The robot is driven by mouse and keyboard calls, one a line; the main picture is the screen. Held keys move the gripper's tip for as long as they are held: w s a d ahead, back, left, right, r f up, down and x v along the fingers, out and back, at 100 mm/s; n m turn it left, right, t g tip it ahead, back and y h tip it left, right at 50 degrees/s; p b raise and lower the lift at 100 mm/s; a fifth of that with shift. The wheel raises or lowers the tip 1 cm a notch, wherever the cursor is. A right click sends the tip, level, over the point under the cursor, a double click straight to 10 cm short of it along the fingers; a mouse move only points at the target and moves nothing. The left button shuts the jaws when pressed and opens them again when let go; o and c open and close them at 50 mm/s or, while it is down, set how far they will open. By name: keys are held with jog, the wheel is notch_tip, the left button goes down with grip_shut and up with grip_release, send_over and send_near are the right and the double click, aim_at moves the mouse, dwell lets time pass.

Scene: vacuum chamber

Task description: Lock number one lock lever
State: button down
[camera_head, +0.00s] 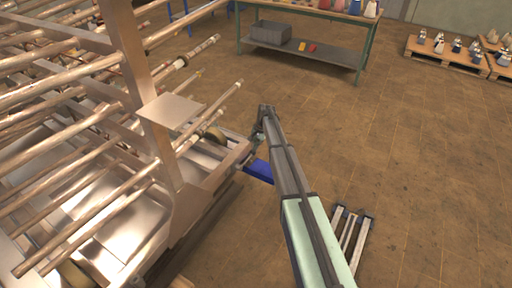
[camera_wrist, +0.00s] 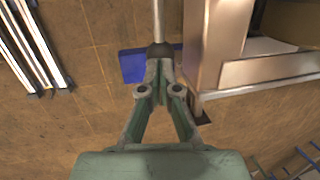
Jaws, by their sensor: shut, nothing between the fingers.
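My gripper (camera_wrist: 160,72) is shut, its fingertips together at a dark rounded end piece (camera_wrist: 160,50) of a thin metal rod (camera_wrist: 158,18) in the wrist view. The rod looks like a lever, but no number on it can be read. The fingertips overlap the end piece in the picture; I cannot tell whether they touch it. In the head view my gripper (camera_head: 259,140) is at the right end of the metal frame (camera_head: 205,190), and the lever cannot be made out there. A blue piece (camera_head: 260,171) is just below; it also shows in the wrist view (camera_wrist: 132,66).
The frame with many copper-coloured rods (camera_head: 75,140) fills the left of the head view. A metal post (camera_wrist: 207,45) stands close right of my fingers. A green workbench (camera_head: 310,55) and pallets (camera_head: 445,57) stand behind. Floor rails (camera_head: 350,230) lie at the right; the floor beyond is open.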

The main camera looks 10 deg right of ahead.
jog(key=w+d+b+v, duration=0.1)
jog(key=b+v, duration=0.1)
jog(key=v, duration=1.2)
jog(key=s+a+f+n+g+h, duration=0.1)
jog(key=s+a+f+n, duration=0.1)
jog(key=s+f, duration=0.8)
jog(key=s+a+f+n+g, duration=0.15)
jog(key=s+f, duration=0.55)
jog(key=s, duration=0.7)
jog(key=s+a+f+n+h, duration=0.1)
jog(key=s+a+f+n, duration=0.15)
jog(key=s+f, duration=0.75)
jog(key=s+a+f+n+g, duration=0.1)
jog(key=s+a+f+g, duration=0.1)
jog(key=s, duration=1.7)
jog(key=s+a+f+n+g, duration=0.1)
jog(key=s+f+g, duration=0.1)
jog(key=s, duration=1.7)
jog(key=shift+a+f+n+g+h, duration=0.3)
jog(key=shift+a+f+n+g, duration=0.05)
jog(key=shift+n+g, duration=0.1)
